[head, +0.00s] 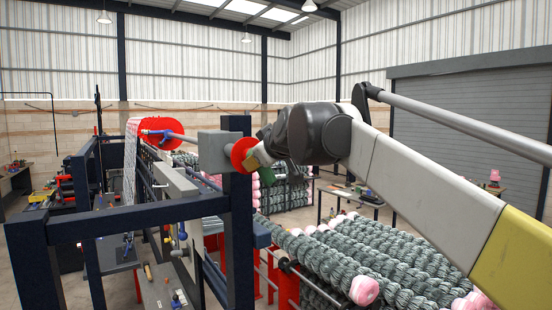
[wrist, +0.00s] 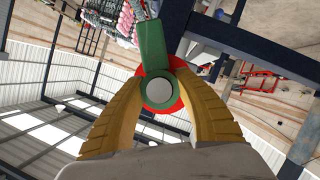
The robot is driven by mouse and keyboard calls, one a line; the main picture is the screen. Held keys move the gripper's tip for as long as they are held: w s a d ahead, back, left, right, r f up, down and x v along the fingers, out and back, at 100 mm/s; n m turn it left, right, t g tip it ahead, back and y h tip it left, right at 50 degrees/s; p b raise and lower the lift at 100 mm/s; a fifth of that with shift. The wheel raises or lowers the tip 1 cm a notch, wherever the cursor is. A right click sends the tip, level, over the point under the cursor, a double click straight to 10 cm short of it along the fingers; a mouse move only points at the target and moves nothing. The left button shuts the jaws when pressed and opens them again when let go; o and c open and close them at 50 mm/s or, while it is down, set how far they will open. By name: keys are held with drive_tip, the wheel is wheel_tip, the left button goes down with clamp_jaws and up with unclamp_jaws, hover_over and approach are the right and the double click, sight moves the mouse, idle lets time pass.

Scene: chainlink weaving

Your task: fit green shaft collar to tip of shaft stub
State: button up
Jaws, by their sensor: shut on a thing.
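The green shaft collar (wrist: 152,42) has a round ring and a flat arm pointing up in the wrist view. My gripper (wrist: 158,82) is shut on the ring, with one yellow finger on each side. The pale round end of the shaft stub (wrist: 159,91) shows inside the ring. How deep the stub sits in it I cannot tell. A red disc (wrist: 178,68) lies right behind the collar. In the head view my gripper (head: 258,155) is close against the red disc (head: 241,154), and the collar (head: 266,176) is partly hidden by the fingers.
The red disc is beside a grey block (head: 212,150) on a dark blue machine frame (head: 130,213). A red-ended roller (head: 160,131) stands behind it. Rolls of grey chain-link mesh (head: 350,252) lie below my arm. Air around my arm is open.

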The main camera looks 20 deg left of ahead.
drive_tip(key=o, duration=1.3)
drive_tip(key=shift+s, duration=0.1)
drive_tip(key=v, duration=1.2)
drive_tip(key=shift+r, duration=0.1)
